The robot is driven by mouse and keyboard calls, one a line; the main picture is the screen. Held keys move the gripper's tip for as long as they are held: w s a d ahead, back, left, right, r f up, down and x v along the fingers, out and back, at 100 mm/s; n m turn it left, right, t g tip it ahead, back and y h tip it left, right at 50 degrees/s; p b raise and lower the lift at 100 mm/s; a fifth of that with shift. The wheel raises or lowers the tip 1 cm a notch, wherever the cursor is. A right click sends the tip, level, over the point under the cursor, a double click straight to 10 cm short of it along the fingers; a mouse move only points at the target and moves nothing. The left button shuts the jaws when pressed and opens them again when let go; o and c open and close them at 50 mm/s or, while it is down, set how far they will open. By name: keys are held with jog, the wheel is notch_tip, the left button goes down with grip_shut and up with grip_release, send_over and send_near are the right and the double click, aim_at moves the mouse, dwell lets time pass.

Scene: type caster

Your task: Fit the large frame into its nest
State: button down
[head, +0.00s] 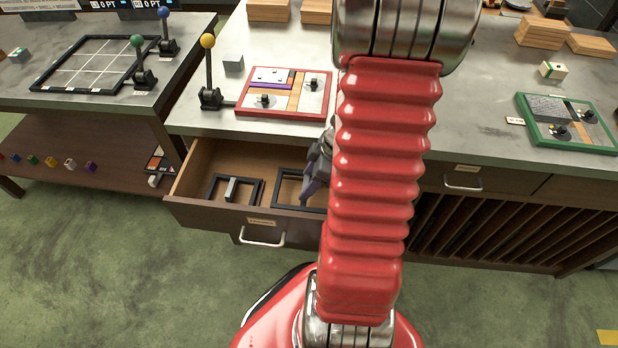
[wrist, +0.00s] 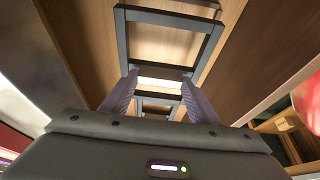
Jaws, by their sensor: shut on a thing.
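The large frame (head: 281,205), a thin dark rectangular frame, is in the open wooden drawer, right of a smaller dark frame (head: 211,189). My arm hides its right part in the head view. In the wrist view the large frame (wrist: 170,16) fills the upper middle, with its near bar between my fingertips. My gripper (head: 318,178), with purple-grey fingers, is at this frame, shut on it; it also shows in the wrist view (wrist: 159,76). Whether the frame touches the drawer floor I cannot tell. I cannot identify its nest.
The drawer (head: 228,222) has raised walls close around the frames. A grey bar (head: 231,188) lies across the smaller frame. Above are a red-edged board (head: 243,112) and a yellow-knobbed lever (head: 208,72). A black-framed grid (head: 60,84) is at left, a green-edged board (head: 539,139) at right.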

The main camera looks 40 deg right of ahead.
send_over(309, 201)
jog(key=shift+f, duration=2.1)
jog(key=c, duration=0.7)
grip_release()
jog(key=shift+a, duration=0.1)
jog(key=shift+r, duration=0.1)
jog(key=shift+d+r, duration=0.2)
jog(key=shift+r, duration=0.3)
jog(key=v, duration=1.1)
jog(key=shift+f, duration=0.1)
